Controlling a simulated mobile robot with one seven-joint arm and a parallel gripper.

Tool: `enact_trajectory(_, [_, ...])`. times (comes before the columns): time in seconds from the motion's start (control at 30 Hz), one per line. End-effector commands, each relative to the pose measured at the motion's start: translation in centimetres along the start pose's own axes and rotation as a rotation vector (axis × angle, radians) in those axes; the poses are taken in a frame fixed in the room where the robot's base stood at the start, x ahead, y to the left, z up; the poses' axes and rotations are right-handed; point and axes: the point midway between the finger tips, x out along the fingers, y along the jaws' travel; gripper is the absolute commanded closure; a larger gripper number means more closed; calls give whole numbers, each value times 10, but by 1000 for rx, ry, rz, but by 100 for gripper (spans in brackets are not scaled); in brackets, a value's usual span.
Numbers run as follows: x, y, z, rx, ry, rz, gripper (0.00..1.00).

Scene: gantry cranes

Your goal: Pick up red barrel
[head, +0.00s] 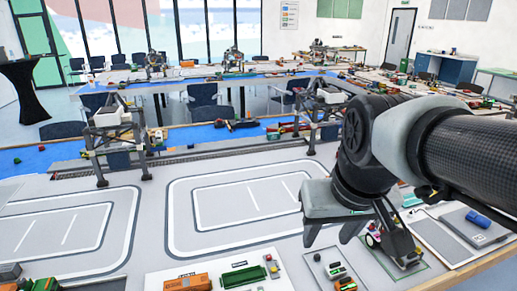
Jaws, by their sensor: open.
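My gripper (331,238) hangs at the right of the middle in the head view, fingers pointing down and apart, empty, above the grey table (150,180). A tiny red item (268,257) stands beside a green container (243,276) on a white board in the front middle. It is too small to tell whether it is the red barrel. The gripper is above and to the right of it. My arm hides part of the table at the right.
An orange-brown model vehicle (188,283) is at the front. A grey tray (316,272) holds small green and red pieces. A blue cylinder (478,218) lies on a grey plate at right. Model gantry cranes (115,135) stand behind. The marked table middle is clear.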

Motion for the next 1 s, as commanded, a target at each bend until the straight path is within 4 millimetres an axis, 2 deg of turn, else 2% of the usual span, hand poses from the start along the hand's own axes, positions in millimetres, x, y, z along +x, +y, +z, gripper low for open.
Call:
enact_trajectory(0.03, [48,-7,-2,-25,-51,-8,60])
enact_trajectory(0.3, [201,-49,-38,-145,-259,-36,60])
enact_trajectory(0.4, [247,-63,-43,-177,-314,-41,60])
enact_trajectory(0.5, [277,-72,-45,-198,-352,-44,60])
enact_trajectory(0.67, [298,-79,-45,-212,-376,-45,60])
enact_trajectory(0.77, [311,-79,-39,-213,-378,-45,60])
enact_trajectory(1.0, [360,-79,-19,-212,-380,-45,60])
